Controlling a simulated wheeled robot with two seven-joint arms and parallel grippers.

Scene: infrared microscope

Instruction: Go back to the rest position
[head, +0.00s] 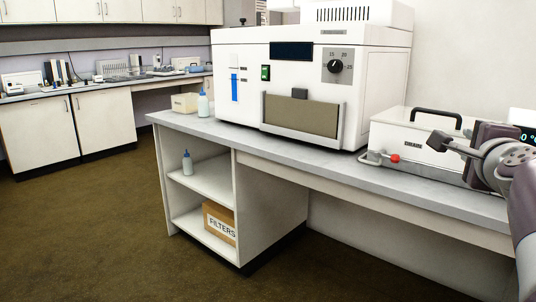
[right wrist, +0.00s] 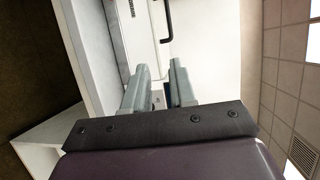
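My right gripper (head: 452,142) is at the right of the head view, above the bench front and in front of a white box with a black handle (head: 420,145). In the right wrist view its two grey fingers (right wrist: 160,85) stand apart with nothing between them. The large white microscope unit (head: 310,85) stands on the bench, left of the right gripper and apart from it. My left gripper is in neither view.
The grey bench top (head: 260,147) runs along the right. A metal lever with a red knob (head: 394,158) sticks out near my right gripper. A white bottle (head: 203,104) stands at the bench's left end. Below are open shelves with a FILTERS box (head: 219,223). The floor at left is clear.

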